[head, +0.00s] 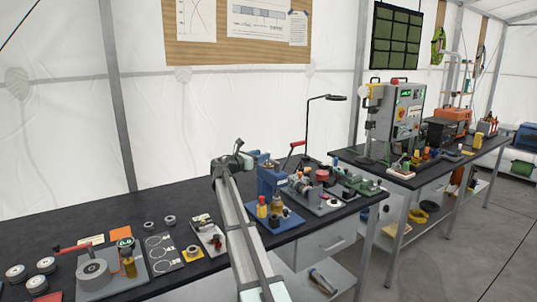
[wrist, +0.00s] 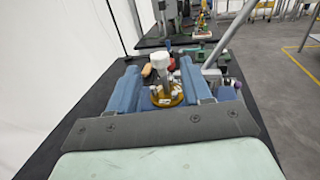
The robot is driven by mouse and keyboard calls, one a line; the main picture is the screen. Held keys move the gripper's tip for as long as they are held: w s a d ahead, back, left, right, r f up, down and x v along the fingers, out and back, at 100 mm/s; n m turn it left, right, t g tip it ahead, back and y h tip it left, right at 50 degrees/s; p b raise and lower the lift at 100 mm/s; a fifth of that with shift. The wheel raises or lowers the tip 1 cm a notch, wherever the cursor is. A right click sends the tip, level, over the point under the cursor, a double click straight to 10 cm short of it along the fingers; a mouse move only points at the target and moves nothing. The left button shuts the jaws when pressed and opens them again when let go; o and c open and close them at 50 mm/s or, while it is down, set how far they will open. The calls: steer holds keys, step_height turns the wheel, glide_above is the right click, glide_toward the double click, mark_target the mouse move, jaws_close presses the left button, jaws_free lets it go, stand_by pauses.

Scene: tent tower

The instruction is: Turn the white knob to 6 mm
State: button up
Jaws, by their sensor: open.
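A white knob-like cap (wrist: 159,60) stands on a short stem in the wrist view, a little left of the middle. Below it is a round yellow base (wrist: 168,96) with small pale pieces on it. My gripper (wrist: 161,68) is open, with one blue finger on each side of this cap and base in the picture. I see no contact, and the depth between fingers and cap is hard to tell. Any scale or mm marking is too small to read. In the head view I cannot pick out the knob for certain among the crowded parts.
The dark near bench (head: 190,205) holds a grey fixture with a round drum (head: 93,273), several metal rings and small plates. A lamp (head: 325,98) stands behind the crowded parts. A second bench (head: 400,178) with a control box (head: 408,105) stands at the right. The bench's back left is clear.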

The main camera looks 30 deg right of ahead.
mark_target(268, 151)
steer(key=shift+x, duration=2.6)
steer(key=shift+c, duration=0.4)
jaws_close()
